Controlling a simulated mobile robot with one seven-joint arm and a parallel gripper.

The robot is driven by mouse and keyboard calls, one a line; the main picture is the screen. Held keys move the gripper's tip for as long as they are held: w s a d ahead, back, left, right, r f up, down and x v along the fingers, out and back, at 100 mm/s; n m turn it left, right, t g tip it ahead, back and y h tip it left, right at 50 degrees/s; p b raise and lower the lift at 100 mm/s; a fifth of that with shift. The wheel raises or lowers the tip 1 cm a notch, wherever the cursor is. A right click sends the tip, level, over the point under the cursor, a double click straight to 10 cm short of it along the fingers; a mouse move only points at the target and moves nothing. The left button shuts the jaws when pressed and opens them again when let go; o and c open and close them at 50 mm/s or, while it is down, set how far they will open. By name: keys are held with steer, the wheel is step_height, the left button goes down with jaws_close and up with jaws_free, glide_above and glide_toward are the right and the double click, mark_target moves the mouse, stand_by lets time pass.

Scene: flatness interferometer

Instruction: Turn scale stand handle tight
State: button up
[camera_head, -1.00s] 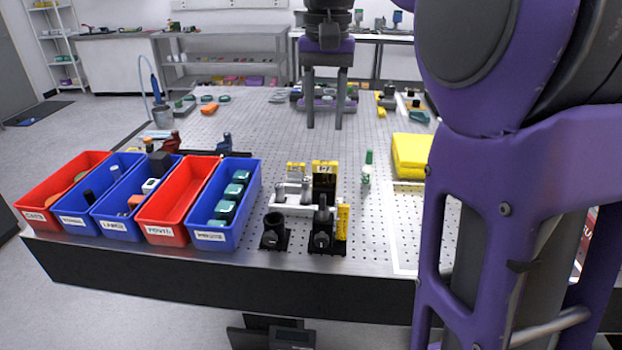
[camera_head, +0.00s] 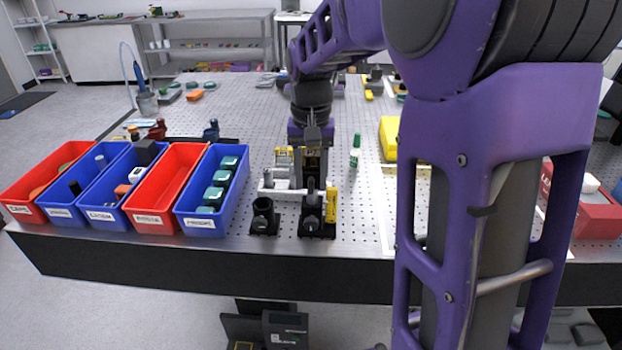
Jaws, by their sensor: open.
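The scale stand (camera_head: 316,227) is a small black post mount near the front edge of the perforated table, with a yellow scale (camera_head: 331,202) upright at its right side. A round dark knob shows on its front; I cannot tell which way the handle points. My gripper (camera_head: 311,170) points down just above and behind the stand, its two dark fingers open and apart. The fingertips overlap the yellow and black parts there, and I cannot tell whether they touch anything.
A second black post holder (camera_head: 263,217) and a pale metal bar (camera_head: 283,192) sit to the left. Red and blue bins, including the near blue bin (camera_head: 206,222), line the left front. A green-capped bottle (camera_head: 355,153) and yellow block (camera_head: 388,138) stand to the right.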

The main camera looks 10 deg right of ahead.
steer(key=shift+f, duration=0.4)
jaws_close()
